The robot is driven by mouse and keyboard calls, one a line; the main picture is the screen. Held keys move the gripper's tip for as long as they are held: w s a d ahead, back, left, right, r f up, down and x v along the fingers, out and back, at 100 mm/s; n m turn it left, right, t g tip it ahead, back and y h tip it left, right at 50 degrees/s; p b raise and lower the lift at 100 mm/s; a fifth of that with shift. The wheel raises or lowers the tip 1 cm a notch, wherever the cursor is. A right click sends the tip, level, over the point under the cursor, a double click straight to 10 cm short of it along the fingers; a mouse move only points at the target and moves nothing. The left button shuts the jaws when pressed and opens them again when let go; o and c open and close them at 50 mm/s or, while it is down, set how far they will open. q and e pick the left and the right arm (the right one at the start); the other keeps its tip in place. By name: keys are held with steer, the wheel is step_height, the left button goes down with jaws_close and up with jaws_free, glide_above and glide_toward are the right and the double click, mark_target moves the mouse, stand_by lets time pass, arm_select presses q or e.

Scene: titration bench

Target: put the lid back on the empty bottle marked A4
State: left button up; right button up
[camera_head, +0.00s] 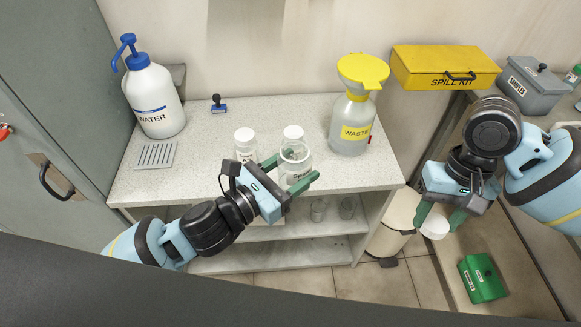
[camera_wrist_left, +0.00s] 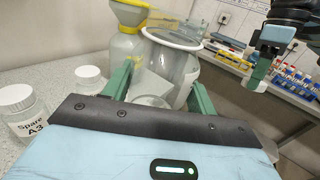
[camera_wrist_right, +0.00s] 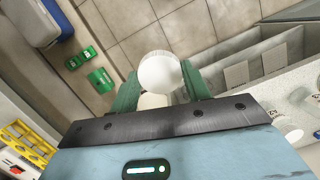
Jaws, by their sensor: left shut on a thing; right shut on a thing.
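My left gripper (camera_head: 291,174) is shut on a clear, open-topped bottle (camera_head: 295,157), held roughly upright over the front of the bench. Its label is partly hidden and I cannot read its number. The open bottle also fills the middle of the left wrist view (camera_wrist_left: 178,62), between the fingers. My right gripper (camera_head: 438,216) is shut on a white round lid (camera_head: 435,229), out to the right, beyond the bench and well apart from the bottle. The lid shows between the fingers in the right wrist view (camera_wrist_right: 160,72).
Two white-capped bottles (camera_head: 245,141) (camera_head: 293,133) stand behind the held one; one reads Spare A3 (camera_wrist_left: 24,118). A yellow-funnelled waste bottle (camera_head: 350,125) stands at the right. A water bottle (camera_head: 153,98) and a slotted tray (camera_head: 155,155) are at the left. The bench's (camera_head: 190,185) front left is clear.

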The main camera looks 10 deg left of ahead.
steer(key=w+a+r+n, duration=0.2)
steer(key=a+r, duration=0.3)
steer(key=a, duration=0.4)
steer(key=w+a+r+n+t, duration=0.1)
steer(key=w+a+r+n, duration=0.1)
steer(key=a+r, duration=0.4)
steer(key=w+a+r+n+t, duration=0.1)
steer(key=a+r, duration=0.5)
steer(key=a, duration=0.6)
steer(key=shift+w+n, duration=0.6)
steer(key=shift+n, duration=0.4)
steer(key=shift+d+f, duration=0.1)
steer(key=shift+f, duration=1.95)
steer(key=shift+f, duration=0.1)
steer(key=shift+f, duration=0.8)
steer(key=shift+f, duration=0.5)
